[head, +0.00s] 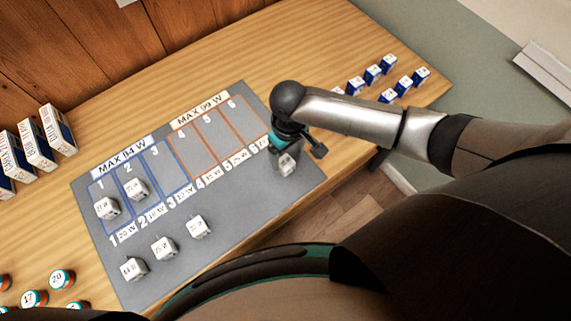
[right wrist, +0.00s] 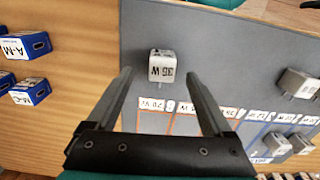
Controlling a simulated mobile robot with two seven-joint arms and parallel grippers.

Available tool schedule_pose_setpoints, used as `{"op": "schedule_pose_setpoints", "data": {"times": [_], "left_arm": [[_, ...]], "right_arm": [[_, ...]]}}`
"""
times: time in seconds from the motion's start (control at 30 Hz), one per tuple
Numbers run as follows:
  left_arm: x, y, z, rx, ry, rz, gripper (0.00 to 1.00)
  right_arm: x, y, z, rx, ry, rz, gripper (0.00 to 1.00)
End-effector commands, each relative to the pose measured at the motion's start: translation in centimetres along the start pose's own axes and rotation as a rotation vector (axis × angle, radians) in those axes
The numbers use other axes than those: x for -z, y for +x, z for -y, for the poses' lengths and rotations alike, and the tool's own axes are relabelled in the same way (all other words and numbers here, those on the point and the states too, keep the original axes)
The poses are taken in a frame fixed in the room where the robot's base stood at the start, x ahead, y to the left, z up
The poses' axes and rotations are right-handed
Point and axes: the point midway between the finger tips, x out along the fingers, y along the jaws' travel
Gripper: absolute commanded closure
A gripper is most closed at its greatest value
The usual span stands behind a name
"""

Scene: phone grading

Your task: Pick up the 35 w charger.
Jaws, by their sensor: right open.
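The 35 W charger (right wrist: 161,66) is a small white cube with its label facing the right wrist camera. In the head view the charger (head: 287,164) lies near the mat's right end, just below my right gripper (head: 297,152). My right gripper (right wrist: 160,73) is open and empty. In the wrist view its two fingers reach towards the charger, one on either side, with a gap to each. I cannot tell the height of the fingertips above the mat. My left gripper is not in view.
Other white chargers stand in slots 1 (head: 107,208) and 2 (head: 136,190) and along the mat's front (head: 164,248). Blue-and-white boxes (head: 372,74) stand to the right, white boxes (head: 39,146) at the left, and numbered round pieces (head: 62,279) at lower left.

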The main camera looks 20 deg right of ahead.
Motion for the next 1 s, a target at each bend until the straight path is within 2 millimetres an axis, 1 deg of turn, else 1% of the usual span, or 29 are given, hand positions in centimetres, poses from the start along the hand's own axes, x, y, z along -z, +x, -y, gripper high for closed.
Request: {"op": "schedule_pose_setpoints", "data": {"times": [0.17, 0.4, 0.5, 0.77, 0.87, 1.0], "left_arm": [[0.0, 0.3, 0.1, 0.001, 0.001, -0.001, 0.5], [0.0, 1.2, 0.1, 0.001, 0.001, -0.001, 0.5], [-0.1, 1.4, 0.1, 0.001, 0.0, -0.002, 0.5], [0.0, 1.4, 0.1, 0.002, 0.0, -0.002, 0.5], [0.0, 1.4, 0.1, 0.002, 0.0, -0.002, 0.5], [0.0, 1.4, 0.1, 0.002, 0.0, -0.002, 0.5]], "right_arm": [[0.0, 1.2, 0.1, 0.0, -0.001, 0.001, 0.15], [0.1, 4.6, 0.4, -0.001, 0.0, 0.001, 0.15], [0.1, 5.4, 0.4, -0.001, -0.001, 0.0, 0.15], [0.1, 5.6, 0.4, -0.001, -0.002, -0.001, 0.15], [0.1, 5.6, 0.4, -0.001, -0.001, -0.001, 0.24], [0.0, 5.5, 0.4, 0.0, -0.001, -0.001, 0.4]]}}
